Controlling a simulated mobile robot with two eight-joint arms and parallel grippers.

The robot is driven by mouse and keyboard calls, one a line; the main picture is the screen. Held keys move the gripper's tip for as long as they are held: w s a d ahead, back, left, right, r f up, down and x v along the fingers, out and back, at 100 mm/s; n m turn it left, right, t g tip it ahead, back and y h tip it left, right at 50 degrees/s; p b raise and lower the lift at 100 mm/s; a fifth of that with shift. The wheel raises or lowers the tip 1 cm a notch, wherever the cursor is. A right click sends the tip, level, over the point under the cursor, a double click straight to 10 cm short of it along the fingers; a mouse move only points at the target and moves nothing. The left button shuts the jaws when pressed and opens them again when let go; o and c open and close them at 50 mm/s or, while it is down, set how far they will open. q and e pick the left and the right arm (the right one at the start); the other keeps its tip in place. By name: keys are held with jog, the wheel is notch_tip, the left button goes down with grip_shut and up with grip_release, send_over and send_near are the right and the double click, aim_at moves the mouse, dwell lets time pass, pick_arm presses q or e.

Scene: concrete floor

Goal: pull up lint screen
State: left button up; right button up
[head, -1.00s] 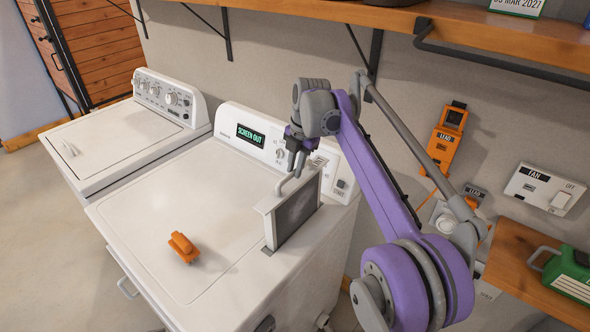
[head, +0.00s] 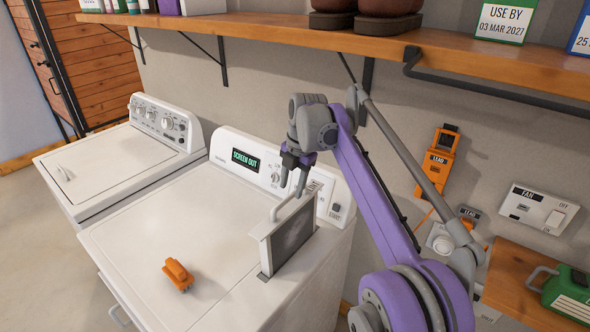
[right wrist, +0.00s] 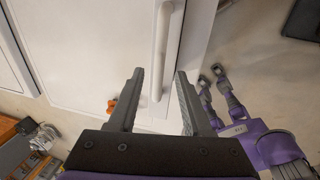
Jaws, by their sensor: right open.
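The lint screen (head: 292,240) is a dark mesh panel in a white frame, standing upright out of the white dryer's top (head: 185,240). Its white bar handle (head: 296,203) is at the upper edge. My right gripper (head: 292,192) points down at the handle and is open. In the right wrist view the handle (right wrist: 163,45) lies lengthwise between the spread fingers (right wrist: 160,78), with visible space at both sides. The dryer display (head: 245,160) reads SCREEN OUT. What looks like my left gripper (right wrist: 212,80) shows in the right wrist view; its jaw state is unclear.
An orange object (head: 178,275) lies on the dryer top, left of the screen. A washer (head: 110,165) stands to the left. A wooden shelf (head: 330,35) overhangs behind. An orange LEAD device (head: 437,165) and a FAN switch (head: 538,208) are on the wall.

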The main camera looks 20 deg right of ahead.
notch_tip(320, 180, up, 8)
jog(key=s+d, duration=0.1)
jog(key=shift+f, duration=0.15)
jog(key=shift+s, duration=0.1)
jog(key=s+f+m+t, duration=0.2)
jog(key=s+f+m, duration=1)
jog(key=s, duration=0.3)
jog(key=s+f+m+t+h, duration=0.1)
jog(key=s+f+m+t, duration=0.1)
jog(key=s+f+m, duration=1)
jog(key=s+d+m, duration=0.1)
jog(key=s, duration=0.1)
jog(key=shift+s+f+m+t, duration=0.2)
jog(key=shift+s+m+t, duration=0.1)
jog(key=shift+s, duration=0.1)
